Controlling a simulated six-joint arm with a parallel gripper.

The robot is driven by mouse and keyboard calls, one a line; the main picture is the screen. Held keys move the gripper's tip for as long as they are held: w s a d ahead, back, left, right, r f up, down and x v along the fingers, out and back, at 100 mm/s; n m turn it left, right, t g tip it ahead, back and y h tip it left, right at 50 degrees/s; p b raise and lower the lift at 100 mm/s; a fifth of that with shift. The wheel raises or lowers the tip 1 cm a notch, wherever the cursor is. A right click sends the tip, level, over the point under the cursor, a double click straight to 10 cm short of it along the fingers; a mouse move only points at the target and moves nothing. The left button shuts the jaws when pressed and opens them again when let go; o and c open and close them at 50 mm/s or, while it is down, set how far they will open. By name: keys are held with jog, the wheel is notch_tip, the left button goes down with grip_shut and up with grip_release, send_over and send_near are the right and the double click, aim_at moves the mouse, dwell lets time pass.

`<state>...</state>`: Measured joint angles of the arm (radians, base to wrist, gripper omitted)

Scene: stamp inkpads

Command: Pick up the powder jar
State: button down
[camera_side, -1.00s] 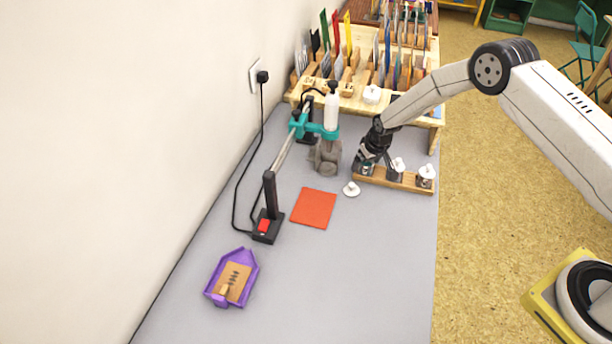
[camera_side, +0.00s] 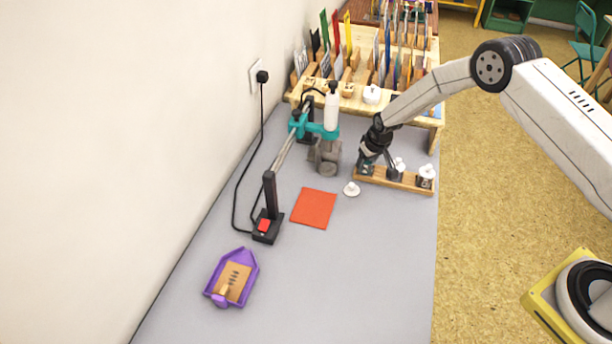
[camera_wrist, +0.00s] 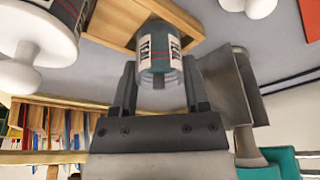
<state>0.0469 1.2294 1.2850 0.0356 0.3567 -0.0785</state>
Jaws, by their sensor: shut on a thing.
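The powder jar is a small dark-teal jar with a white printed label (camera_wrist: 158,48), in the wrist view between my two fingers. I take it as the powder jar; the label is too small to read. My gripper (camera_wrist: 160,88) is shut on it. In the side view my gripper (camera_side: 367,160) is at the left end of a wooden rack (camera_side: 405,183), and the jar there is mostly hidden by the fingers. I cannot tell whether the jar is clear of the rack. A white knobbed lid (camera_side: 351,189) lies on the table just left of the rack.
Two other jars with white knobbed lids (camera_side: 397,166) (camera_side: 427,172) stand in the rack close to my gripper. A grey holder (camera_side: 328,158) and a teal-clamped stand (camera_side: 312,130) are to the left. A red mat (camera_side: 314,208) and purple tray (camera_side: 232,278) lie nearer; the table's front is clear.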

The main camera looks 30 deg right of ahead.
jog(key=shift+r, duration=0.75)
jog(key=s+r, duration=1.1)
jog(key=s, duration=0.3)
jog(key=shift+a, duration=0.25)
jog(key=shift+a, duration=0.1)
